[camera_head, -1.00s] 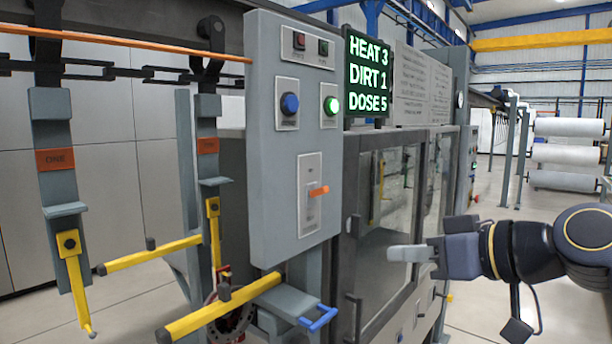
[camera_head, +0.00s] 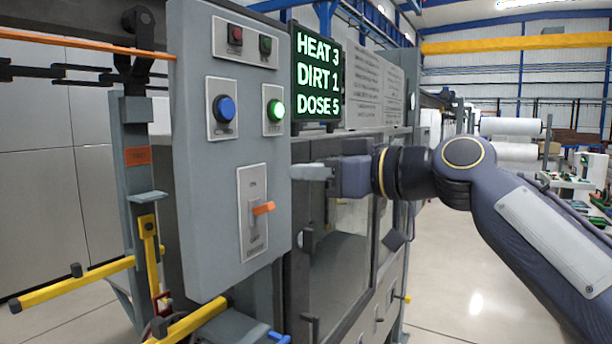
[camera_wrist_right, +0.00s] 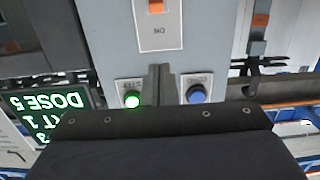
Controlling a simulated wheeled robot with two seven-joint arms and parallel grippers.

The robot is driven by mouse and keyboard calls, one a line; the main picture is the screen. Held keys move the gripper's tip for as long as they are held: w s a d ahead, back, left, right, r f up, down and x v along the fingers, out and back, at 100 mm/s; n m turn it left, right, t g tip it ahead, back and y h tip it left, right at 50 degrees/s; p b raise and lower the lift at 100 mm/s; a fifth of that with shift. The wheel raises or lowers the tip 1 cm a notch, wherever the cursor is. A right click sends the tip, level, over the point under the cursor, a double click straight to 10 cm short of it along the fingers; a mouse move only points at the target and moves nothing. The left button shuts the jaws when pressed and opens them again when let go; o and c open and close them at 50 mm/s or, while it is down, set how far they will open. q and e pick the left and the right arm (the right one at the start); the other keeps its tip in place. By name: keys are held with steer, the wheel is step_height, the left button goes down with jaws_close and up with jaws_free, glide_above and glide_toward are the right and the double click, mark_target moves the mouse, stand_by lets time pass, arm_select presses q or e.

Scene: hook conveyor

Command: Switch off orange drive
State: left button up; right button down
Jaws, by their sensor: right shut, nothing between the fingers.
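The orange drive lever (camera_head: 263,208) sticks out of a pale plate on the grey control panel (camera_head: 206,190). The plate has small lettering above and below the lever, and the lever sits about midway. In the wrist view the same orange lever (camera_wrist_right: 156,7) shows at the top edge, beside the word ON. My right gripper (camera_head: 296,172) is shut and empty. In the head view its fingertips are above and right of the lever, by the panel's right edge, apart from the lever. My left gripper is not in view.
Above the lever are a blue button (camera_head: 224,108), a lit green button (camera_head: 275,110), and small red and green buttons. A display (camera_head: 318,75) reads HEAT 3, DIRT 1, DOSE 5. Yellow-armed hanging hooks (camera_head: 70,283) are left of the panel. A glass-doored cabinet (camera_head: 340,260) stands right.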

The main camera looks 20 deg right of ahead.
mark_target(250, 170)
steer(key=p+x, duration=0.2)
steer(key=x, duration=0.5)
steer(key=shift+w+a, duration=0.25)
steer(key=f, duration=0.1)
steer(key=s+f, duration=0.1)
steer(key=d+f, duration=0.1)
steer(key=shift+s+f+b, duration=0.15)
steer(key=shift+f+b, duration=0.1)
steer(key=shift+b, duration=0.1)
steer(key=shift+f, duration=0.15)
